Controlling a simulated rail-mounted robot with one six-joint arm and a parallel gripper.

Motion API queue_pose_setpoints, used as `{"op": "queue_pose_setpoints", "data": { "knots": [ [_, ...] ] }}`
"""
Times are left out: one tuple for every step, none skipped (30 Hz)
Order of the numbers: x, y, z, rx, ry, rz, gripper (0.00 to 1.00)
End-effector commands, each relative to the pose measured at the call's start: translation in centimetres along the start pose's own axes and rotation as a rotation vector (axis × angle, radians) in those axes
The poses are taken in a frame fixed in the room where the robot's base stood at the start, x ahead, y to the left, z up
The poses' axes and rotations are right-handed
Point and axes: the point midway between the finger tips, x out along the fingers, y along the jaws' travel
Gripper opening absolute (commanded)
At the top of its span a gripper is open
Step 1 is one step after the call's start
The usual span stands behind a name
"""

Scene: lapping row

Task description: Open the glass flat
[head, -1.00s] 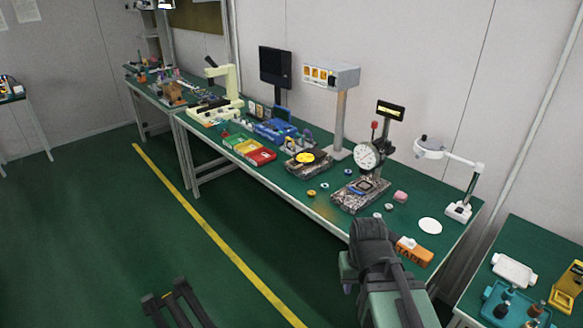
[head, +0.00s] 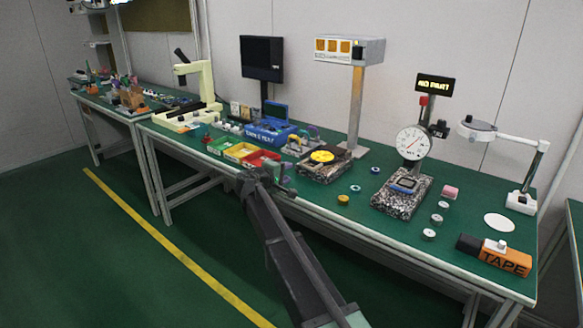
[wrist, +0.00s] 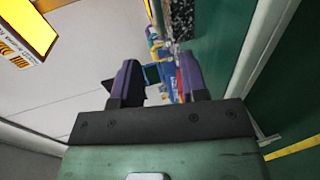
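I cannot tell for sure which thing is the glass flat. A yellow disc (head: 322,156) lies on a dark round holder on a speckled block (head: 325,169) at mid-bench, below the lamp box. A small blue-grey square piece (head: 405,184) sits on another speckled block (head: 387,205) under the dial gauge (head: 412,143). My gripper (head: 272,178) is at the bench's front edge, left of the yellow disc and in front of the red tray. In the wrist view its two purple-grey fingers (wrist: 158,78) stand apart with nothing clearly between them.
A blue box (head: 270,135) and coloured trays (head: 240,151) stand behind my gripper. The lamp box (head: 349,49) hangs over the bench on a post. An orange tape box (head: 505,258), a white disc (head: 499,224) and a magnifier lamp (head: 478,130) are at right. Small rings lie mid-bench.

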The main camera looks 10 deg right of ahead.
Motion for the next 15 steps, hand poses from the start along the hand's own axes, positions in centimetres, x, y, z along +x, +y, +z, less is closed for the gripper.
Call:
{"op": "queue_pose_setpoints", "data": {
  "knots": [
    [-0.1, 0.1, 0.0, -0.004, 0.007, 0.001, 0.4],
    [0.0, 0.0, 0.1, -0.005, 0.006, 0.0, 0.4],
    [0.1, 0.0, 0.1, -0.005, 0.005, -0.001, 0.4],
    [0.3, 0.0, 0.1, -0.004, 0.005, -0.001, 0.4],
    [0.5, -0.1, 0.0, -0.004, 0.004, -0.001, 0.4],
    [1.0, -0.1, 0.0, -0.004, 0.004, -0.002, 0.4],
    [1.5, -0.2, 0.0, -0.004, 0.004, -0.002, 0.4],
    [2.1, -0.2, 0.0, -0.004, 0.003, -0.002, 0.4],
    [3.0, -0.2, 0.0, -0.004, 0.002, -0.002, 0.4],
    [3.8, -0.3, 0.0, -0.004, 0.002, -0.002, 0.4],
    [4.5, -0.3, 0.0, -0.004, 0.002, -0.002, 0.4],
    [5.6, -0.3, 0.0, -0.004, 0.002, -0.002, 0.4],
    [6.3, -0.3, 0.0, -0.003, 0.002, -0.002, 0.4],
    [7.0, -0.3, 0.0, -0.003, 0.001, -0.003, 0.4],
    [7.9, -0.3, 0.0, -0.003, 0.002, -0.003, 0.4]
  ]
}}
